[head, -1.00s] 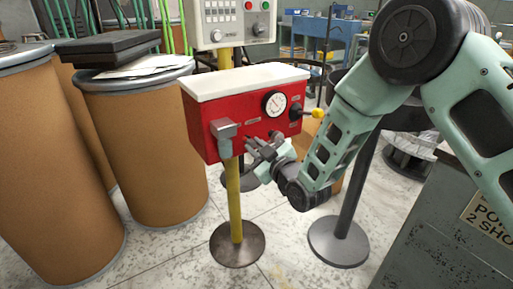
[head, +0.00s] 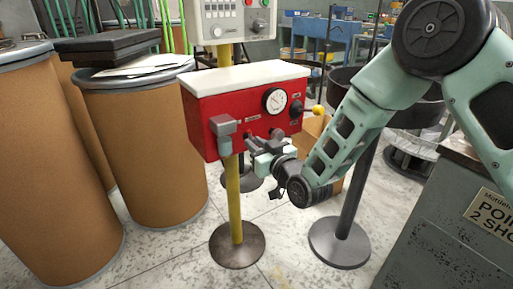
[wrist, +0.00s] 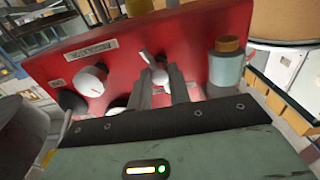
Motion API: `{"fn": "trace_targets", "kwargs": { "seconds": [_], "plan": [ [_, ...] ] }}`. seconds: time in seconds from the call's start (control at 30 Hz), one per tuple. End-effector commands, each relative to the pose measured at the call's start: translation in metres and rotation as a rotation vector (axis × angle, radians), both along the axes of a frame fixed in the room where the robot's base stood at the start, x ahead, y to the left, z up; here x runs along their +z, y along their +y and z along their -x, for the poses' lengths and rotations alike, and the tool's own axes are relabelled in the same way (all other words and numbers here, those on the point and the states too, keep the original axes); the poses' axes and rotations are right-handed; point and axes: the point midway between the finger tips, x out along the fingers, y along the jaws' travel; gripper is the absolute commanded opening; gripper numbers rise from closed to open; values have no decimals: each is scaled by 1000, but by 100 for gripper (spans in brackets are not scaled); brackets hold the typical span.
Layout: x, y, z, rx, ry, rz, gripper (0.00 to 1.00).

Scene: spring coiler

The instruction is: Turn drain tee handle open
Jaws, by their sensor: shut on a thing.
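The red box (head: 245,112) with a white top is mounted on a yellow post. The drain tee handle (wrist: 150,58) is a small pale piece on its red face in the wrist view, at my gripper's fingertips. My gripper (wrist: 158,80) is shut on it, one finger on each side. In the head view my gripper (head: 258,140) reaches the box's lower front from the right. The handle is mostly hidden there, and its exact angle is hard to tell.
Beside the handle are a white knob (wrist: 92,80) and a grey cylinder with a brown end (wrist: 228,68). The box carries a dial gauge (head: 275,100) and a yellow-tipped lever (head: 318,110). Brown drums (head: 145,150) stand left; a grey cabinet (head: 450,220) stands right.

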Motion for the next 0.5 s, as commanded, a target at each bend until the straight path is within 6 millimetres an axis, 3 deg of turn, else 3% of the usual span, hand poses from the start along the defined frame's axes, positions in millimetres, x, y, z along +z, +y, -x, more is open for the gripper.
{"fn": "trace_targets", "kwargs": {
  "seconds": [0.5],
  "plan": [
    [-2, -1, 0, -1, 278, -406, 0]
  ]
}}
